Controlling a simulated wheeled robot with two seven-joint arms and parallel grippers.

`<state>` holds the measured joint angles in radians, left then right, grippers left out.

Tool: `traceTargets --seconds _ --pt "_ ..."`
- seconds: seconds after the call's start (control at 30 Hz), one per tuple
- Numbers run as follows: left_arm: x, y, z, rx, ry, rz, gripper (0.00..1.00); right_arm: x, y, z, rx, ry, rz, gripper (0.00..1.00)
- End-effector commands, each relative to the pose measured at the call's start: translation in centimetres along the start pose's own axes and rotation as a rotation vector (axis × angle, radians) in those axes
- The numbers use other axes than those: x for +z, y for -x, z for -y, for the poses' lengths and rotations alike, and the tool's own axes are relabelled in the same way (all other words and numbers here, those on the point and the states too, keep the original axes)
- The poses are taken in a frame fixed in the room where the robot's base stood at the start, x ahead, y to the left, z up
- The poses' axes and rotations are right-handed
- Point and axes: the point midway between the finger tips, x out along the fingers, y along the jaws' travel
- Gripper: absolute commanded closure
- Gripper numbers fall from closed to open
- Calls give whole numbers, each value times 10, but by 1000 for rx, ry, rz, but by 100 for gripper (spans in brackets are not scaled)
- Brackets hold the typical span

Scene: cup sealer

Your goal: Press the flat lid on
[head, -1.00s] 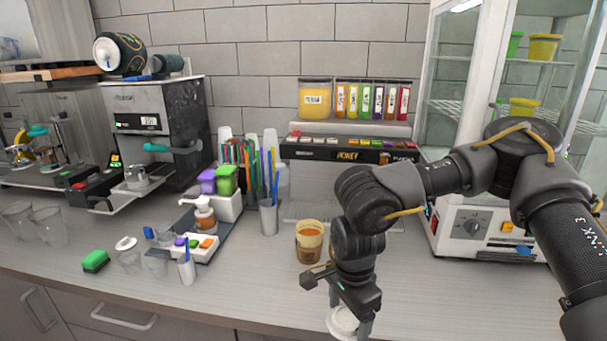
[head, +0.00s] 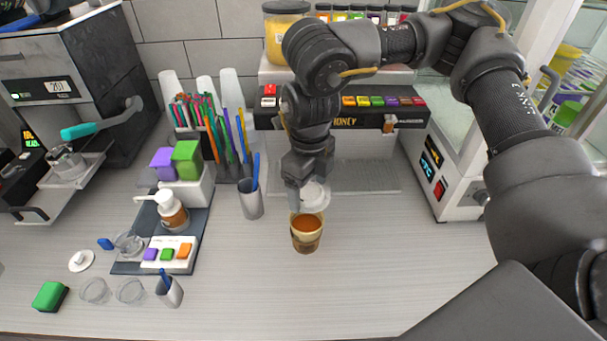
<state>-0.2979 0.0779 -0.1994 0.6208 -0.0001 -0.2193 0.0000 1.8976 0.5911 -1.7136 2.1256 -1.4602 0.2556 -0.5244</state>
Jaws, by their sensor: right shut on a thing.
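A cup (head: 307,238) with an orange-brown drink stands upright and open on the counter, near the middle of the head view. My right gripper (head: 306,188) is shut on a white round flat lid (head: 318,196) and holds it just behind and above the cup's far rim, as seen here. The lid looks tilted toward me. The gripper hides part of it, and I cannot tell whether lid and rim touch. My left gripper is not in view.
A dark tray (head: 125,267) holds a pump bottle (head: 172,212) and a button box. A dispenser (head: 268,122) stands behind. The counter in front and to the right of the cup is clear.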

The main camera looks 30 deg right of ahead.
Motion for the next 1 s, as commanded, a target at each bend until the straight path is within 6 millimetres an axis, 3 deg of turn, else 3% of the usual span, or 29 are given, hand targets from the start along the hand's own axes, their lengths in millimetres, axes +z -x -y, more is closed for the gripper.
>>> traceTargets --seconds 0.23,0.63,1.0 --pt "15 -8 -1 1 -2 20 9 2 -10 -2 0 8 0 45" --pt "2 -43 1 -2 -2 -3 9 2 -47 -1 1 7 0 45" --pt "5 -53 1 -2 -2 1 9 2 -65 -1 0 7 0 45"
